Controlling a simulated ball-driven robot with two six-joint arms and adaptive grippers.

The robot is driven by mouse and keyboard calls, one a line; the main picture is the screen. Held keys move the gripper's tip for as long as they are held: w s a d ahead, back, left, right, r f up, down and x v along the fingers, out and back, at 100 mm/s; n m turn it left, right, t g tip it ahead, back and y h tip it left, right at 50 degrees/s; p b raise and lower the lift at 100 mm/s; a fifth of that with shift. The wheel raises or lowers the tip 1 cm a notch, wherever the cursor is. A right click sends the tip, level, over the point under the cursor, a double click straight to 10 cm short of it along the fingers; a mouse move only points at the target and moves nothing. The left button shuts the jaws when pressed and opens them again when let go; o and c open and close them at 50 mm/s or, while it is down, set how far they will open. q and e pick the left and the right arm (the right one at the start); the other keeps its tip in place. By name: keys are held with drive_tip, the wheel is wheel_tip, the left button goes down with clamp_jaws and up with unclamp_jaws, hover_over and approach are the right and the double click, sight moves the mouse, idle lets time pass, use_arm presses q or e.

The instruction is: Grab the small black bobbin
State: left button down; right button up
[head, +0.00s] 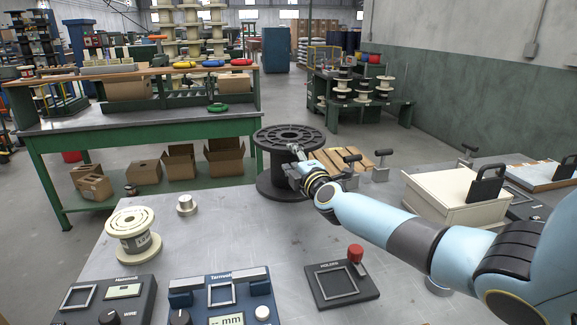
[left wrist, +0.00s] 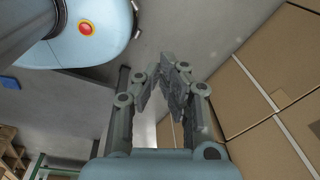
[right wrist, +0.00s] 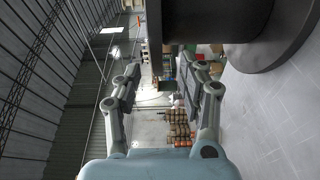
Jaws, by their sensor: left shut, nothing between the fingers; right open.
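A black spool (head: 277,180) with a slotted top flange stands upright at the far edge of the metal table in the head view. It is the only black bobbin that I make out on this table. My right gripper (head: 296,152) is in front of its upper right side and hides part of it. My left gripper (left wrist: 166,75) is shut and empty in the left wrist view, away from the spool.
A cream spool (head: 133,236) and a small metal weight (head: 187,205) stand on the left of the table. Gauges (head: 222,297) and a holder with a red knob (head: 342,283) line the front. A cream box (head: 455,196) is at right. Cardboard boxes (left wrist: 270,75) are near my left gripper.

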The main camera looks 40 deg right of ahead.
sight(288, 153)
drive_tip(key=b+x, duration=0.3)
drive_tip(key=x, duration=0.1)
drive_tip(key=shift+w+d, duration=0.15)
drive_tip(key=shift+w, duration=0.1)
drive_tip(key=shift+w+d, duration=0.15)
drive_tip(key=shift+w, duration=0.3)
use_arm(q)
drive_tip(key=f, duration=0.1)
drive_tip(key=w+f, duration=0.1)
drive_tip(key=f, duration=0.1)
drive_tip(key=shift+w+d+f, duration=0.1)
drive_tip(key=shift+f, duration=0.1)
use_arm(e)
drive_tip(key=shift+s+r, duration=0.1)
drive_tip(key=shift+r, duration=0.1)
clamp_jaws()
